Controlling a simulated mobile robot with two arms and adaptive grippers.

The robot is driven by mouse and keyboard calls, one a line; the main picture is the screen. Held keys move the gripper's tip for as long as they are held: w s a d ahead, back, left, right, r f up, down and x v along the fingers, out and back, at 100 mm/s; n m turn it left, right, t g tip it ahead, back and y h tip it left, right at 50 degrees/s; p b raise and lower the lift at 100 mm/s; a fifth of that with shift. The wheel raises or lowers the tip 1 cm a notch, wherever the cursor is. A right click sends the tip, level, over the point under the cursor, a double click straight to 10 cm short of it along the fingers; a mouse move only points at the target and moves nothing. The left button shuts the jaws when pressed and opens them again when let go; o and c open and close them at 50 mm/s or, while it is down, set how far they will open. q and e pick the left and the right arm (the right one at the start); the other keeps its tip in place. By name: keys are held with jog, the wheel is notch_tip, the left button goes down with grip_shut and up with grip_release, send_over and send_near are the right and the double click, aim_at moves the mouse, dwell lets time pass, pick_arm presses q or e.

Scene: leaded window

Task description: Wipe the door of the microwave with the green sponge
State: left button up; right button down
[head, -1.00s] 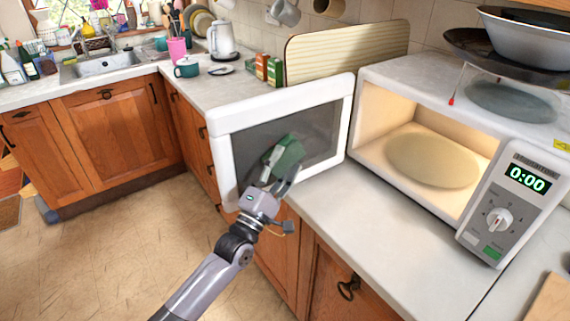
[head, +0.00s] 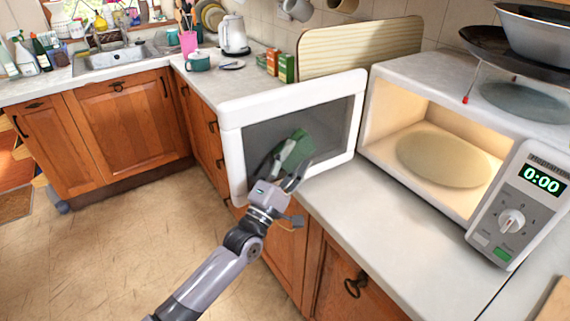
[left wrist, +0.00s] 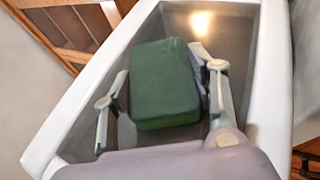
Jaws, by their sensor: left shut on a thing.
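The microwave (head: 396,99) stands on the counter at the right with its door (head: 335,117) swung open. The door has a white frame and a dark window, and it fills much of the left wrist view (left wrist: 63,124). My left gripper (head: 284,168) is in front of the window, shut on the green sponge (head: 295,149). In the left wrist view the sponge (left wrist: 165,82) sits between the two fingers (left wrist: 163,92), against or very near the window; I cannot tell whether it touches. My right gripper is not in view.
The lit cavity holds a round turntable (head: 442,159). Pans (head: 533,45) stand on top of the microwave. A striped board (head: 360,49) and small boxes (head: 286,67) stand behind the door. The counter (head: 372,213) in front of the microwave is clear.

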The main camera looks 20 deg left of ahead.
pick_arm(q)
jog(key=shift+w+d, duration=0.15)
jog(key=shift+w, duration=0.1)
jog(key=shift+s+a+p, duration=0.3)
jog(key=shift+s+a, duration=1.05)
jog(key=shift+s, duration=0.25)
jog(key=shift+d, duration=0.1)
jog(key=shift+s+d+p, duration=0.45)
jog(key=shift+d, duration=0.1)
jog(key=shift+s+d+p, duration=0.6)
jog(key=shift+s+d, duration=0.9)
jog(key=shift+d, duration=0.25)
